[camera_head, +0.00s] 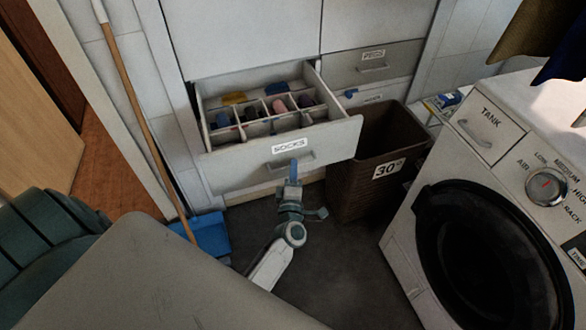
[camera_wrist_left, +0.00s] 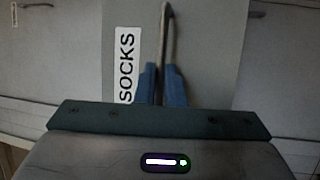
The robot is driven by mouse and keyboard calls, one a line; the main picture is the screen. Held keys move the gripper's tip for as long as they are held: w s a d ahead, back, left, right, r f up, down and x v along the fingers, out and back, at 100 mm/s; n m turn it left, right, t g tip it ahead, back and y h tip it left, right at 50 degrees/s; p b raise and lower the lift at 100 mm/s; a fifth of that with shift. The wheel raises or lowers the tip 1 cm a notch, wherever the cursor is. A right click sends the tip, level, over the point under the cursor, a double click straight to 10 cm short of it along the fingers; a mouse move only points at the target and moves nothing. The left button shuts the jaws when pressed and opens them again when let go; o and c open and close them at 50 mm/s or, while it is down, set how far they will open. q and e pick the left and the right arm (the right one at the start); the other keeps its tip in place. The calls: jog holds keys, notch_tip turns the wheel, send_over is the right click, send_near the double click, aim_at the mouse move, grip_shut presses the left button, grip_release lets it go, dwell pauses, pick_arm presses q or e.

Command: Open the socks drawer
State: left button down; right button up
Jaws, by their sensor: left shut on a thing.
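The socks drawer (camera_head: 235,172) is pulled out from the white cabinet in the head view. Its inside is split by dividers into compartments that hold several rolled socks in different colours. Its white front carries a SOCKS label (camera_head: 290,146) and a bar handle (camera_head: 308,158). My left gripper (camera_head: 294,172) is at the handle. In the left wrist view, its blue fingers (camera_wrist_left: 162,85) are shut on the handle (camera_wrist_left: 168,40), with the SOCKS label (camera_wrist_left: 126,65) beside them. My right gripper is not in view.
A brown basket (camera_head: 350,190) marked 30° stands right of the drawer, close to its front corner. A washing machine (camera_head: 480,220) is at the right. A broom (camera_head: 135,95) and a blue dustpan (camera_head: 208,235) are at the left. Dark floor (camera_head: 330,270) lies clear in front.

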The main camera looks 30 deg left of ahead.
pick_arm(q)
jog(key=c, duration=1.5)
grip_release()
jog(key=shift+b+v, duration=1.4)
jog(key=shift+v, duration=4)
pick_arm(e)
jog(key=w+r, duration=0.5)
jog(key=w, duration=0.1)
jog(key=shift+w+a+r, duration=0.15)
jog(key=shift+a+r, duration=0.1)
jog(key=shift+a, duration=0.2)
